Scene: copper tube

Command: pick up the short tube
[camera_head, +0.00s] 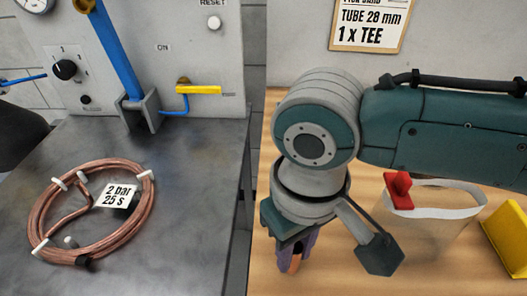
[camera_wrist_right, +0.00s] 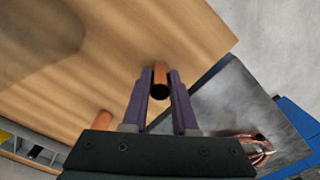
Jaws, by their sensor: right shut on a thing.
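My right gripper (camera_head: 293,254) points down over the wooden bench in the head view. It is shut on a copper tube (camera_head: 294,264), which shows as a short orange piece between the purple fingers. In the right wrist view the same tube (camera_wrist_right: 160,72) sits between the fingertips, its dark open end facing the camera. How far the tube is from the bench top is hard to tell. A second copper piece (camera_wrist_right: 103,120) shows at the left of the gripper body in the wrist view, partly hidden. My left gripper is not in view.
Left is a dark metal table (camera_head: 190,190) with a copper coil (camera_head: 145,205). A gap separates the two tops.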

